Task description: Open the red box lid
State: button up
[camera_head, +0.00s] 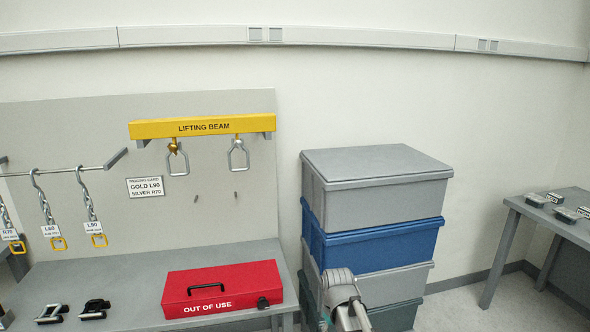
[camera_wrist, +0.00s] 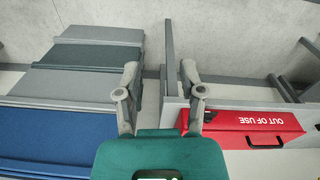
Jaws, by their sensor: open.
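The red box (camera_head: 222,287) lies on the grey bench, with its lid shut. It has a black handle (camera_head: 206,288) on top, a black knob (camera_head: 263,302) at the front right and white "OUT OF USE" lettering on its front. In the wrist view the red box (camera_wrist: 258,122) shows at the right, partly hidden behind a finger, with its handle (camera_wrist: 265,142) visible. My gripper (camera_wrist: 161,78) is open and empty, apart from the box and to its side. In the head view, part of my arm shows at the bottom, right of the box.
Stacked grey and blue crates (camera_head: 372,240) stand right of the bench (camera_head: 130,275). Black shackles (camera_head: 95,308) lie left of the box. A yellow lifting beam (camera_head: 200,126) and hanging chains (camera_head: 44,205) are on the panel behind. A side table (camera_head: 550,222) stands far right.

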jog(key=s+d+m, duration=0.4)
jog(key=s+d, duration=0.2)
jog(key=s, duration=0.2)
jog(key=shift+s+d+r, duration=0.15)
jog(key=shift+s+r, duration=0.15)
jog(key=shift+s, duration=0.05)
